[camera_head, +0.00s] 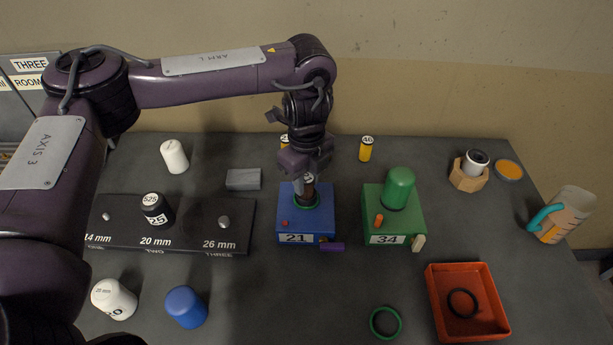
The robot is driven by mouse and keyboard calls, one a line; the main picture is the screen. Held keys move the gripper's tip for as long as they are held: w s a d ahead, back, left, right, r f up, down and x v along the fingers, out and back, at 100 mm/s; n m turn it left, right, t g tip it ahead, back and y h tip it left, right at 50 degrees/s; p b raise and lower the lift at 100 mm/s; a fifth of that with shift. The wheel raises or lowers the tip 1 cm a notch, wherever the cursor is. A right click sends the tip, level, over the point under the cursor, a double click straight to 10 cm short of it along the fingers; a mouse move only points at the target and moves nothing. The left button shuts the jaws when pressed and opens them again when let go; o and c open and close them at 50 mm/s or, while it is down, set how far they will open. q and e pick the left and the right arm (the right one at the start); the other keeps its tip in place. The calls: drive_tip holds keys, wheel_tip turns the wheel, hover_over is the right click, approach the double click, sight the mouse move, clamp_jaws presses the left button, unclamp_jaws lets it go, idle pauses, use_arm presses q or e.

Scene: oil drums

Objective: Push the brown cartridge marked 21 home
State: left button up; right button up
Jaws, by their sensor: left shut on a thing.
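The brown cartridge (305,191) stands upright in the top of the blue block marked 21 (318,224). A green ring shows around the cartridge's foot, and part of its side still stands above the block. My left gripper (306,172) points down over it and is shut on its upper part. The fingers hide most of the cartridge's top, so its marking cannot be read. My right gripper is not in view.
The green block marked 34 (405,218) with a green dome (398,187) stands close on the right. A black gauge board (185,236) lies left, a grey block (243,179) behind it. A red tray (438,312) and green ring (385,322) lie in front right.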

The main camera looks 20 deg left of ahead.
use_arm(q)
drive_tip(key=o, duration=1.1)
drive_tip(key=shift+f, duration=0.1)
drive_tip(key=shift+r, duration=3.9)
